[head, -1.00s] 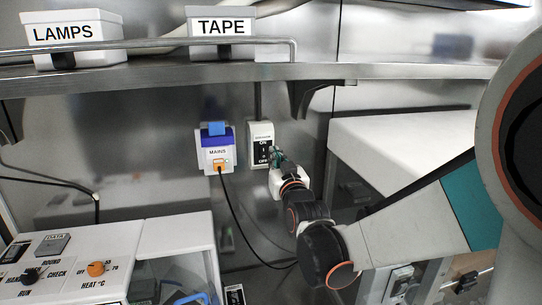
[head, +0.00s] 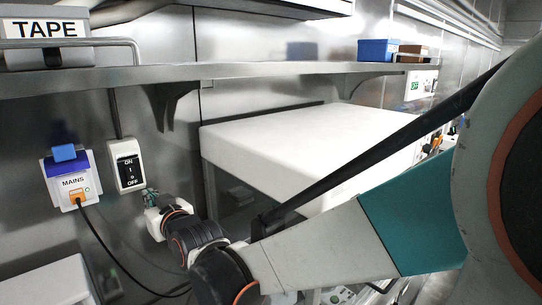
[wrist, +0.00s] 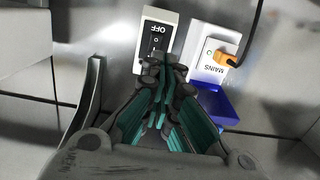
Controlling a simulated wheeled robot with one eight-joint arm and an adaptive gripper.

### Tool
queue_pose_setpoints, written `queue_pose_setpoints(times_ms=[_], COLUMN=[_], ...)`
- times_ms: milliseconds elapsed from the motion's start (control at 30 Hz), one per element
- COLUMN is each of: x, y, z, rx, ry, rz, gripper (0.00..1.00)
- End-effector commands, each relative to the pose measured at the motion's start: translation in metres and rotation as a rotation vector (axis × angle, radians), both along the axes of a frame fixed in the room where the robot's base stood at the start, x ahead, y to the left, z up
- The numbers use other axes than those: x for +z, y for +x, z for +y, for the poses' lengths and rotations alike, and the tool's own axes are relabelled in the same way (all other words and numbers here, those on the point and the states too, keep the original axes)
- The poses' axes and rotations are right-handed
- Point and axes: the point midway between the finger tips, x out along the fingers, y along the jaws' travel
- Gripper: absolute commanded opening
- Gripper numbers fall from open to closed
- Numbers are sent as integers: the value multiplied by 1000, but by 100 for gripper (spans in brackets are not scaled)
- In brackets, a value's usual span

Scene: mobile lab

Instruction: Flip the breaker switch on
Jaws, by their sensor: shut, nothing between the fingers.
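The breaker (head: 127,165) is a white box on the metal wall with a black plate marked ON at the top and OFF at the bottom. I cannot tell its lever position. It shows upside down in the wrist view (wrist: 153,28), partly covered by my fingertips. My gripper (head: 151,196) is just below and right of the breaker in the head view, with its fingers together and empty. In the wrist view my gripper (wrist: 165,66) has its fingertips over the plate's ON end. I cannot tell whether they touch it.
A white and blue MAINS socket box (head: 70,184) with an orange plug (head: 77,197) and black cable is left of the breaker. A metal shelf (head: 250,72) runs above, with a TAPE box (head: 44,44). A large white cabinet (head: 300,150) stands to the right.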

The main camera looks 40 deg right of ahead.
Motion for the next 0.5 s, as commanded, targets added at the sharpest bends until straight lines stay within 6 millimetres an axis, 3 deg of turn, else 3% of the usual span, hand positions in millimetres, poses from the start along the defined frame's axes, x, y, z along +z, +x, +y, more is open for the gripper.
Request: queue_pose_setpoints(times_ms=[33, 267, 500], x=[-27, -108, -198], y=[-17, -86, -176], z=[1, 0, -3], rx=[4, 10, 2], ry=[-1, -3, -5], rz=[57, 323, 598], gripper=[0, 0, 0])
